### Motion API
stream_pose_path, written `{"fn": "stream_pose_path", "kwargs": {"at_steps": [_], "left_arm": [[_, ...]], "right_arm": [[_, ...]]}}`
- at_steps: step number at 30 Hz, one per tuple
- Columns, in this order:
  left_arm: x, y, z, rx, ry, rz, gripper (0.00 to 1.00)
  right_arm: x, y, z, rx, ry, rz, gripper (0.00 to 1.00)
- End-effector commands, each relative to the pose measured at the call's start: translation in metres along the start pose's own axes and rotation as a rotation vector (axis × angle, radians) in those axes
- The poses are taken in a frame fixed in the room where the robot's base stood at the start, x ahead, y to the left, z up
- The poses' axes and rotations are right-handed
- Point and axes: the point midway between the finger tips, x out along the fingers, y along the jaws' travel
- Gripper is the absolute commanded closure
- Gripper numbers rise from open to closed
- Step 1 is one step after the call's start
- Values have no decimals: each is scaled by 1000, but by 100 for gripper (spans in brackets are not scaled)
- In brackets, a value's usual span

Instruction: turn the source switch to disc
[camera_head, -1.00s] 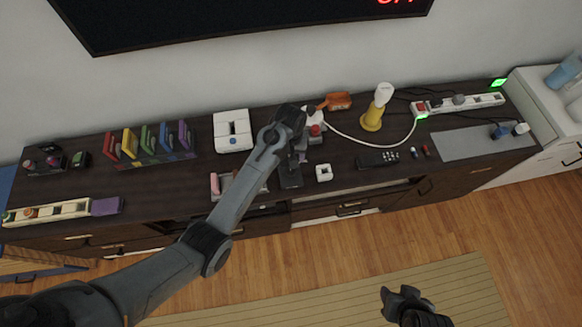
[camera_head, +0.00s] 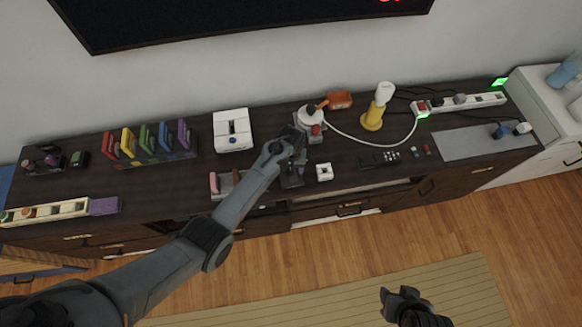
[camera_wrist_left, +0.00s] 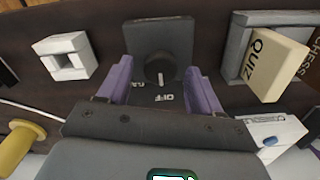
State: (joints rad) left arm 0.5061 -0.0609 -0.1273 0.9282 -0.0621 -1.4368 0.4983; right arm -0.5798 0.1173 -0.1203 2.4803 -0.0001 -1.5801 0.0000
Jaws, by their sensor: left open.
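The source switch (camera_wrist_left: 160,40) is a dark square box with a round black knob (camera_wrist_left: 159,70) that has a pale pointer mark. The lettering "OFF" and a partly hidden word beginning "GA" show beside the knob. No "disc" label is readable. In the head view the switch box (camera_head: 291,180) is partly hidden under my left gripper (camera_head: 293,160). My left gripper (camera_wrist_left: 160,88) is open, with one purple finger on each side of the knob; contact cannot be told. My right gripper (camera_head: 398,296) hangs over the floor, away from the cabinet; its jaws are unclear.
A small white square piece (camera_head: 324,172), a tray with a "QUIZ" cartridge (camera_wrist_left: 268,63) and a white console (camera_head: 232,130) are near the switch. A white round-topped device (camera_head: 311,117) with a cable stands behind. A remote (camera_head: 379,159) lies right; the front edge is close.

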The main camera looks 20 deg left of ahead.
Motion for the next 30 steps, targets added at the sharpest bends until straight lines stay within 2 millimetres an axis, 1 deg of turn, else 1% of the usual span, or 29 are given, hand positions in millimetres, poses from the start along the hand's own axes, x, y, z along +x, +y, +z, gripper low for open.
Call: {"fn": "stream_pose_path", "kwargs": {"at_steps": [6,7,15,17,18,24,30], "left_arm": [[0,0,0,0,0,0,35],[0,0,0,0,0,0,38],[0,0,0,0,0,0,80],[0,0,0,0,0,0,89],[0,0,0,0,-1,0,91],[0,0,0,-17,-1,0,91],[-2,0,0,-93,-2,0,91]], "right_arm": [[0,2,1,-7,-1,5,57],[0,2,1,-7,-1,6,57],[0,2,1,-7,-2,6,57],[0,2,1,-6,-1,5,57],[0,2,1,-6,-1,5,57],[-2,0,0,-2,-1,1,57],[-8,0,-2,2,-1,-2,57]]}}
